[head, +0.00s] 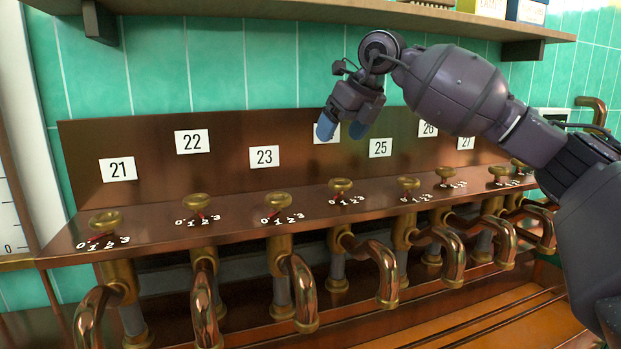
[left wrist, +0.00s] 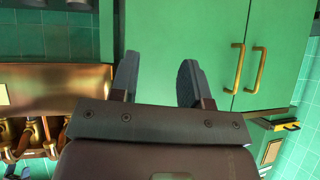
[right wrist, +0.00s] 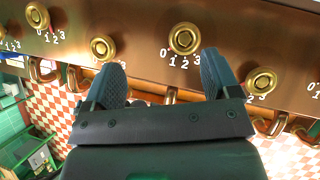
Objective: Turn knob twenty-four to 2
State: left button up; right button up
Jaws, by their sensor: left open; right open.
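Knob twenty-four (head: 340,186) is a round brass knob on the copper ledge, between the knobs under plates 23 and 25. Its 0-to-3 scale (head: 347,201) and a bit of red pointer show, but the setting is too small to read. Its number plate (head: 321,138) is mostly covered by my right gripper (head: 342,128), which is open and empty above the knob, apart from it. In the right wrist view, the open fingers (right wrist: 162,78) face several brass knobs; I cannot tell which is twenty-four. My left gripper (left wrist: 157,82) is open and empty in the left wrist view.
Neighbouring knobs under plates 23 (head: 275,200) and 25 (head: 409,184) stand close on either side. Curved copper pipes (head: 375,262) stick out below the ledge. A wooden shelf (head: 300,10) runs above. A green cabinet (left wrist: 222,52) stands before my left gripper.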

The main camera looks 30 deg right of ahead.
aim_at(341, 181)
jog(key=shift+m+g+h, duration=0.6)
jog(key=shift+g+h, duration=0.2)
jog(key=f, duration=0.3)
jog(key=w+d+f+b, duration=0.1)
jog(key=f, duration=0.2)
jog(key=d+f+b, duration=0.1)
jog(key=f, duration=0.2)
jog(key=shift+w+f, duration=0.55)
jog(key=shift+f, duration=0.3)
jog(key=shift+d+f, duration=0.1)
jog(key=shift+f, duration=0.05)
jog(key=shift+c, duration=0.5)
jog(key=c, duration=0.8)
